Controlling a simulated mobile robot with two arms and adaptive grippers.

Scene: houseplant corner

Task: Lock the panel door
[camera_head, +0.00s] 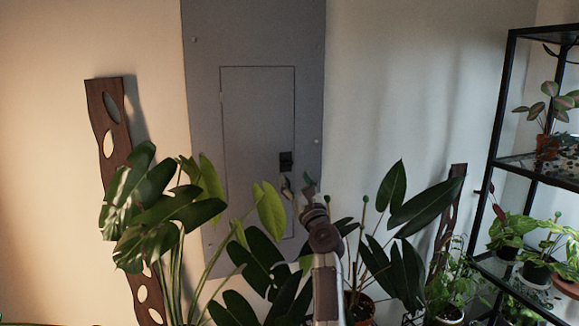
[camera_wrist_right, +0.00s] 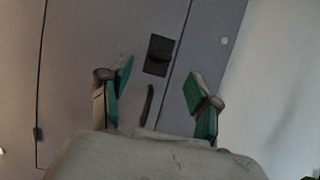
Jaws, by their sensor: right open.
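The grey panel door (camera_head: 250,130) sits flush in a tall grey wall panel and looks closed. It also shows in the right wrist view (camera_wrist_right: 95,70). A small black latch (camera_head: 286,161) is at the door's right edge, and it shows as a dark block in the wrist view (camera_wrist_right: 158,55). My right gripper (camera_head: 298,187) is open and empty, just below the latch in the head view. In the wrist view its green-padded fingers (camera_wrist_right: 158,86) are spread, with the latch beyond and between them. A dark narrow strip (camera_wrist_right: 146,105) lies below the latch. My left gripper is not in view.
Large leafy plants (camera_head: 165,205) stand before the panel's lower left, and more leaves (camera_head: 405,205) are right of my arm. A black shelf (camera_head: 500,130) with potted plants stands at the right. A dark wooden board (camera_head: 108,110) leans at the left.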

